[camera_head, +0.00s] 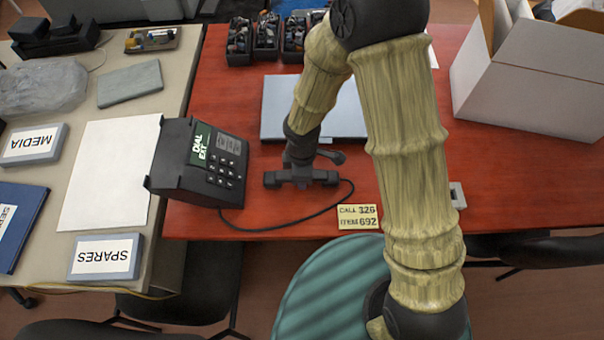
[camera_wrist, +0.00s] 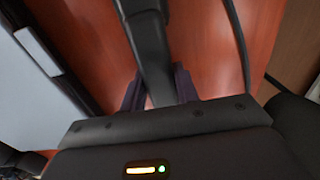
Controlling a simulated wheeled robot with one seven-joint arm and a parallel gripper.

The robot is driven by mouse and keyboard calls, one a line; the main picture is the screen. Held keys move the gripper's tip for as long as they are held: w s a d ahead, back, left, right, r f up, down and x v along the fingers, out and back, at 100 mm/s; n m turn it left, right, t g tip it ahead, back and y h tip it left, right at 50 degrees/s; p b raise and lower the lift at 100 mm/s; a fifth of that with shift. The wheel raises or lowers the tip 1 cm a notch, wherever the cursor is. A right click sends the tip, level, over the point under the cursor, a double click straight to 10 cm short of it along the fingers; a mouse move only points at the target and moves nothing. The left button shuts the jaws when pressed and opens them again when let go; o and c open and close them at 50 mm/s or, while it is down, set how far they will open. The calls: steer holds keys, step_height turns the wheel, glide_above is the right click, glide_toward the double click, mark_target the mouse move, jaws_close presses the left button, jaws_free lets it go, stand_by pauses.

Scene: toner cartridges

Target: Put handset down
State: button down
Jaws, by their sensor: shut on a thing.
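The black desk phone (camera_head: 185,163) stands near the left edge of the red table, with a green dial label and a keypad on its face. The dark handset (camera_head: 326,177) is to the right of the phone, joined to it by a cord (camera_head: 290,221). My gripper (camera_head: 299,174) is shut on the handset, which lies crosswise in the head view. In the wrist view the handset (camera_wrist: 150,50) runs between the two fingers of my gripper (camera_wrist: 158,90). I cannot tell whether the handset touches the table.
A closed grey laptop (camera_head: 275,105) lies just behind my gripper. A yellow note (camera_head: 358,217) lies at the table's front edge. A white box (camera_head: 530,75) stands at the back right, and black bins (camera_head: 266,38) at the back. The left table (camera_head: 150,215) holds labelled boxes.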

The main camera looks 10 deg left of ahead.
steer(key=shift+f, duration=0.15)
steer(key=c, duration=1.1)
jaws_free()
steer(key=shift+o, duration=0.2)
step_height(320, 180, up, 12)
steer(key=p, duration=0.2)
steer(key=shift+r, duration=0.2)
